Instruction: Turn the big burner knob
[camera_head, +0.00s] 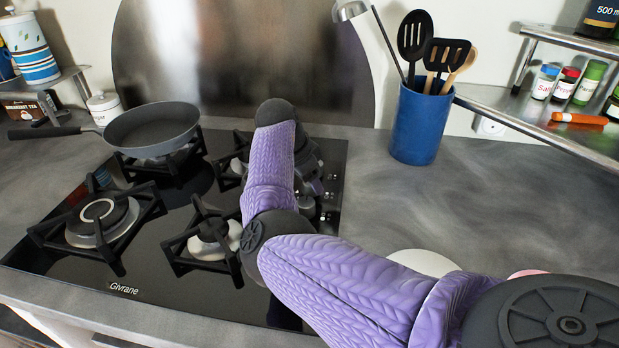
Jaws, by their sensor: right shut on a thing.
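The black glass hob (150,262) has burner knobs (306,206) along its right side, mostly hidden by my right arm. My right gripper (314,186) is at this knob row, partly hidden behind my purple forearm. It is shut on a knob there, but the fingertips are too covered to show which knob or how far it is turned. The large burner (101,222) with its black grate is at the front left of the hob. I see no flame on it. My left gripper is not in view.
A grey frying pan (153,130) sits on the back left burner. A blue utensil holder (420,125) stands right of the hob, near a metal shelf (560,123) with spice jars. The counter (480,195) between them and my arm is mostly clear.

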